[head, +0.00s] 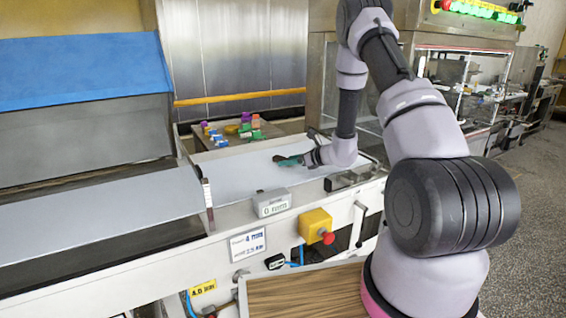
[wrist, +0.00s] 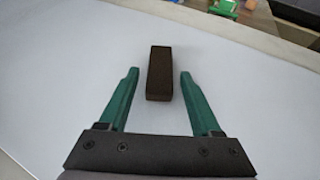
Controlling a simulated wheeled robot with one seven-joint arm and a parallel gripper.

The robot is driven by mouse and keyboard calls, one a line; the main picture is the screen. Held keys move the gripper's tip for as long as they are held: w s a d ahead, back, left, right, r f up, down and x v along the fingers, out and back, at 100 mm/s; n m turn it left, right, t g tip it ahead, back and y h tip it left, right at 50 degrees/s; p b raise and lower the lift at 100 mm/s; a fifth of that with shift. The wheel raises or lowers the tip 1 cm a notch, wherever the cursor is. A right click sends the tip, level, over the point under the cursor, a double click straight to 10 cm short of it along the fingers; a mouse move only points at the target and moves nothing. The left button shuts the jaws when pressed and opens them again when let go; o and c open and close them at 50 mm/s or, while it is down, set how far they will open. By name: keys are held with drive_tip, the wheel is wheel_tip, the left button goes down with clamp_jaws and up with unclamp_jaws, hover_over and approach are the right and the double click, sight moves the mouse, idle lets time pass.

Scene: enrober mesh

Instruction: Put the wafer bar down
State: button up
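The wafer bar (wrist: 160,72) is a dark brown block lying on the pale belt surface in the wrist view. My gripper (wrist: 160,74) has two green fingers, spread apart on either side of the bar's near part, with a visible gap on each side. The bar reaches beyond the fingertips.
Several coloured blocks (head: 246,128) sit beyond the belt's far edge. A grey box reading 0 mm (head: 272,203) and a yellow box with a red button (head: 316,226) are on the near side. The belt around the bar is clear.

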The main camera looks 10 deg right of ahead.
drive_tip(key=c, duration=0.7)
drive_tip(key=shift+c, duration=0.2)
wheel_tip(320, 180, up, 10)
drive_tip(key=shift+s+d+f, duration=0.1)
drive_tip(key=shift+d+f, duration=0.05)
drive_tip(key=s+d+r+m+t+h, duration=0.2)
drive_tip(key=s+d+r+m+h, duration=0.2)
drive_tip(key=s+d+r, duration=0.2)
drive_tip(key=shift+d+r+m+t+h, duration=0.3)
drive_tip(key=shift+d+m, duration=0.1)
drive_tip(key=shift+d, duration=0.05)
